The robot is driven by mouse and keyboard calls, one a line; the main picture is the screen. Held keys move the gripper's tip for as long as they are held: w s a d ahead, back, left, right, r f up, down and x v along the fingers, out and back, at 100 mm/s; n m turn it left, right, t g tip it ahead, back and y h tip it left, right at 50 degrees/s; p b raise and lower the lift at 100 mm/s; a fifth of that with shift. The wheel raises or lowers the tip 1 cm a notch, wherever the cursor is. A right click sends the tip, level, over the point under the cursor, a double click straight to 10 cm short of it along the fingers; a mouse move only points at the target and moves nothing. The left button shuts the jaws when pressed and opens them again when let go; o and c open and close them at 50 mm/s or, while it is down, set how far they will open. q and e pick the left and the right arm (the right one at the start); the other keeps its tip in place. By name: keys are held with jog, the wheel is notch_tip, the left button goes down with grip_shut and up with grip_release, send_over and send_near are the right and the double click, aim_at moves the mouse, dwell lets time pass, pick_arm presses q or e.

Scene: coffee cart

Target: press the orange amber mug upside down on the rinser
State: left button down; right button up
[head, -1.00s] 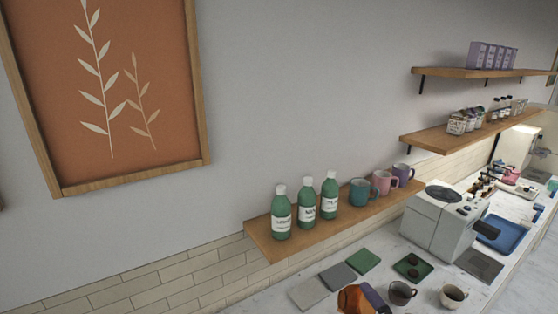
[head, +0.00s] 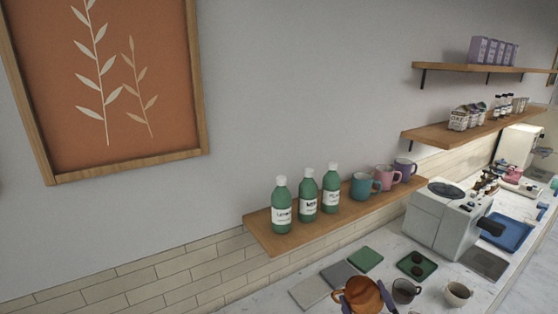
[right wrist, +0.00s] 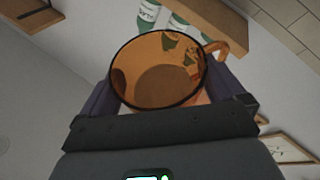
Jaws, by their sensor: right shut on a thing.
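The orange amber mug (head: 362,297) is at the bottom edge of the head view, partly cut off, with its handle on the left. In the right wrist view the amber mug (right wrist: 157,84) is between the fingers, its dark round rim toward the camera and its handle at upper right. My right gripper (right wrist: 160,97) is shut on it; in the head view a purple finger of the right gripper (head: 386,298) shows beside the mug. I cannot make out the rinser in either view. My left gripper is not in view.
A dark grey mug (head: 404,291) and a cream mug (head: 457,294) stand just right of the held mug. Grey and green mats (head: 366,259) and a green tray (head: 429,272) lie behind. A coffee machine (head: 440,222) stands at right. A wooden shelf (head: 270,239) holds bottles and mugs.

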jog(key=shift+r, duration=0.1)
jog(key=m+h+b, duration=0.1)
jog(key=m+h, duration=0.1)
jog(key=m, duration=0.2)
jog(key=shift+t, duration=0.4)
jog(key=m+h, duration=0.1)
jog(key=m, duration=0.2)
jog(key=shift+h, duration=0.4)
jog(key=shift+m+h, duration=0.4)
jog(key=shift+m, duration=0.5)
jog(key=s+f, duration=1.3)
jog(key=s, duration=0.1)
jog(key=s+r+p, duration=0.4)
jog(key=r+p, duration=0.5)
jog(key=p, duration=0.4)
jog(key=shift+s+r, duration=0.35)
